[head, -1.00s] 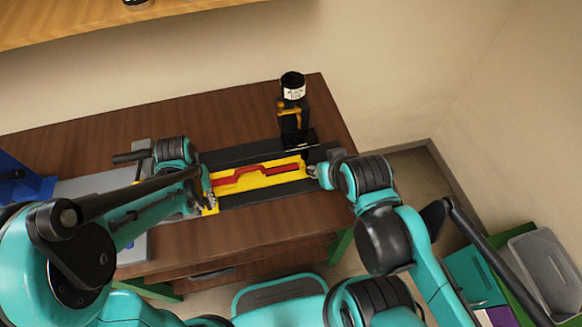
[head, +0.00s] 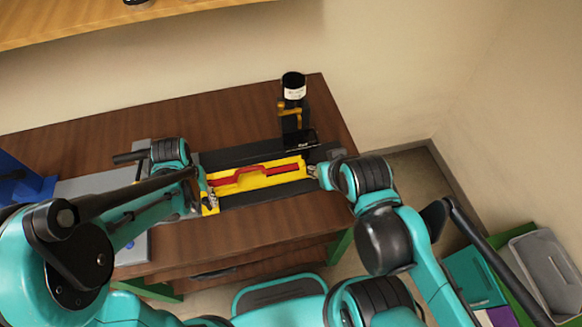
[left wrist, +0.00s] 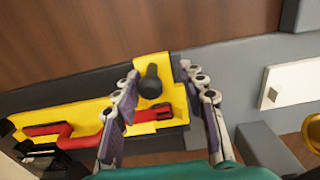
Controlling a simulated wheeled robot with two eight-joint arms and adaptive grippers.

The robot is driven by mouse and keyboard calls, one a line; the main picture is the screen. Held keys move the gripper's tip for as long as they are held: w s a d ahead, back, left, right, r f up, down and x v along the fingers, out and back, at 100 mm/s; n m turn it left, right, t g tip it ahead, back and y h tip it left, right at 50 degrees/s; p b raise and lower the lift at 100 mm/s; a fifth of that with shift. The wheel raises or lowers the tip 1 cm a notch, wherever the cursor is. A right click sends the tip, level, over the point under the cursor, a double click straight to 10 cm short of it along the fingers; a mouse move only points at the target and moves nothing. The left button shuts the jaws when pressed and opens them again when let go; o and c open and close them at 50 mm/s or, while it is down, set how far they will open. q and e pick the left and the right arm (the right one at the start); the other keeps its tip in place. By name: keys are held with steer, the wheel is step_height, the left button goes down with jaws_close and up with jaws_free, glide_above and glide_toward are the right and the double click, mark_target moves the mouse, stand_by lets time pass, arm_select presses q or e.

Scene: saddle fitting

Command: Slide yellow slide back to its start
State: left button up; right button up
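The yellow slide (head: 283,179) lies along a dark rail (head: 240,154) on the brown table, with a red piece (head: 243,176) along its top. In the left wrist view its near end (left wrist: 183,100) carries an upright black knob (left wrist: 151,84). My left gripper (left wrist: 158,72) is open, with one finger on each side of the knob and visible gaps. In the head view my left gripper (head: 209,200) is at the slide's left end. My right gripper (head: 314,171) is at the slide's right end; its fingers are too small to read.
A black stand (head: 303,137) with an orange part and a labelled dark cylinder (head: 294,87) rises behind the slide's right end. A grey plate (head: 84,187) and a blue block (head: 20,182) are at the left. The table's back left is clear.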

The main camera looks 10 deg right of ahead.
arm_select(q)
step_height(320, 180, up, 6)
steer(key=p, duration=0.5)
steer(key=shift+d, duration=0.1)
stand_by(0.7)
steer(key=shift+r+b, duration=0.2)
steer(key=shift+b, duration=0.25)
steer(key=s+a+r+t+b, duration=0.3)
steer(key=s+r+t+b, duration=0.1)
steer(key=t+b, duration=0.3)
steer(key=shift+s+r+b, duration=0.15)
steer(key=shift+s+b, duration=0.25)
steer(key=shift+s, duration=0.45)
stand_by(1.6)
